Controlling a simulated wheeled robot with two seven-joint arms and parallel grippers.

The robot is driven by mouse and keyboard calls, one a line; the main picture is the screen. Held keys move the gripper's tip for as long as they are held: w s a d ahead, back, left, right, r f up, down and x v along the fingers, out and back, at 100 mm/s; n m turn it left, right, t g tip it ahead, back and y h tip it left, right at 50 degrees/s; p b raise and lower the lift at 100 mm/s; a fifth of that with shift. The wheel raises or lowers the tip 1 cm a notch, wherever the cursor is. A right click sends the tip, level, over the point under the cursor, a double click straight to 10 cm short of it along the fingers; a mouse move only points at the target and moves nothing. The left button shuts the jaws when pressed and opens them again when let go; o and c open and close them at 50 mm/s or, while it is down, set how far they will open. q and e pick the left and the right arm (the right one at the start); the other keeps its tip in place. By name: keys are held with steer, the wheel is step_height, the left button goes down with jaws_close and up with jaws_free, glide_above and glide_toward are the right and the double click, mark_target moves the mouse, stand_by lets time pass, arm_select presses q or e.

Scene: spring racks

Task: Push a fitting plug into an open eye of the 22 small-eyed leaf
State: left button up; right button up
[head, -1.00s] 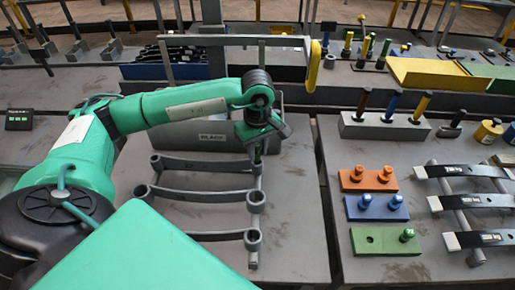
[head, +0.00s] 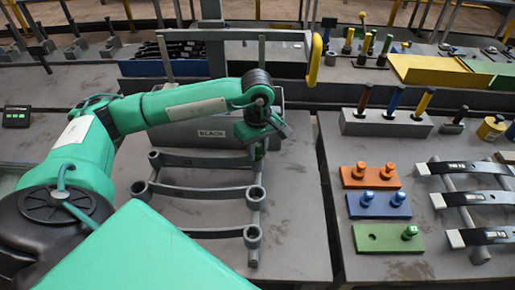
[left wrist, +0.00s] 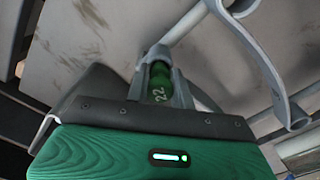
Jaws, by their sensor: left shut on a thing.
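My left gripper (head: 262,140) is over the far right end of the small rack of grey leaves. In the left wrist view the gripper (left wrist: 160,72) is shut on a green plug (left wrist: 159,83) marked 22. The top leaf (head: 205,162) carries a small mark that looks like 22; its right eye is hidden behind the gripper. The middle leaf (head: 200,192) and the bottom leaf (head: 212,233) lie nearer me, with round eyes at their ends. In the left wrist view a curved leaf (left wrist: 262,72) with eyes lies right of the plug. Whether the plug touches an eye, I cannot tell. My right gripper does not show.
An orange block (head: 370,183) and a blue block (head: 379,212) each hold two plugs. A green block (head: 388,246) holds one plug and has an empty hole. A grey box marked BLACK (head: 190,133) stands behind the leaves. A second leaf rack (head: 470,199) is at the right.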

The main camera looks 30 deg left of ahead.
arm_select(q)
steer(key=shift+f+b, duration=0.35)
steer(key=o, duration=1.4)
steer(key=shift+r+p, duration=1.4)
steer(key=shift+r, duration=2.1)
